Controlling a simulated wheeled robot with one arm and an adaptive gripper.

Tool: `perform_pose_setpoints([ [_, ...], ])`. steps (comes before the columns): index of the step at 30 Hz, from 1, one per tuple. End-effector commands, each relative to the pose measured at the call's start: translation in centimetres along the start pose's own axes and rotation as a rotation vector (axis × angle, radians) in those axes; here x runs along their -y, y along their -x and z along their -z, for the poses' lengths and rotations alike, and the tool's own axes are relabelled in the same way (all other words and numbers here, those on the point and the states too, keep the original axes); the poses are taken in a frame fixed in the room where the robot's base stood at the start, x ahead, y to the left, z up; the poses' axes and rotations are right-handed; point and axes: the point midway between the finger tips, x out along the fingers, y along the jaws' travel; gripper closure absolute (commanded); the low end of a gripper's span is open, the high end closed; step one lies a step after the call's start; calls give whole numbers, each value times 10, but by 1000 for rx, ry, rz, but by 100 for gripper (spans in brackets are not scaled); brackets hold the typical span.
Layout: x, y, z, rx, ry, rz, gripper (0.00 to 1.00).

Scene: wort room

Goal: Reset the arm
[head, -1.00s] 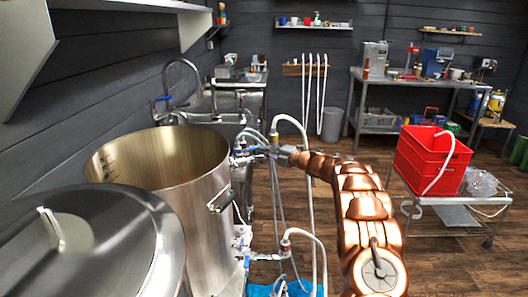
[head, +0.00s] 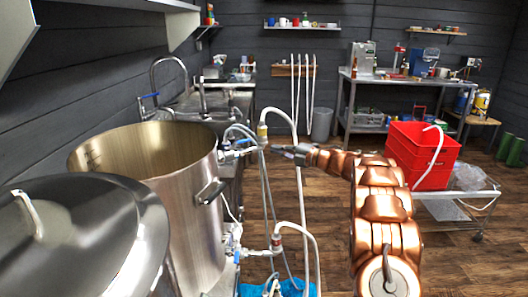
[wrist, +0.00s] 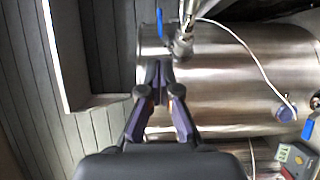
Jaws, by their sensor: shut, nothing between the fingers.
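My copper-coloured arm reaches up from the lower right in the head view, bent toward the left at its far end. My gripper (head: 281,149) is at its tip, in the air to the right of the open steel kettle (head: 190,200), close to the hoses and valves. In the wrist view my gripper (wrist: 158,88) is shut and empty, its dark fingers together in front of a steel vessel (wrist: 235,85). A blue-handled valve (wrist: 182,42) shows just beyond the fingertips; I cannot tell whether the fingers touch anything.
A lidded steel vessel (head: 85,235) stands at the lower left. White hoses (head: 297,180) rise beside my arm. A red crate (head: 421,155) sits on a cart (head: 450,194) at right. A steel bench (head: 400,84) stands behind. The wooden floor in the middle is open.

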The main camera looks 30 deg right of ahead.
Motion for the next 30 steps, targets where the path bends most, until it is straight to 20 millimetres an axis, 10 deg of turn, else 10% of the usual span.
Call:
perform_pose_setpoints([
  [17,-8,19,-7,25,-7,2,100],
  [30,-101,-12,-36,467,-173,-11,100],
])
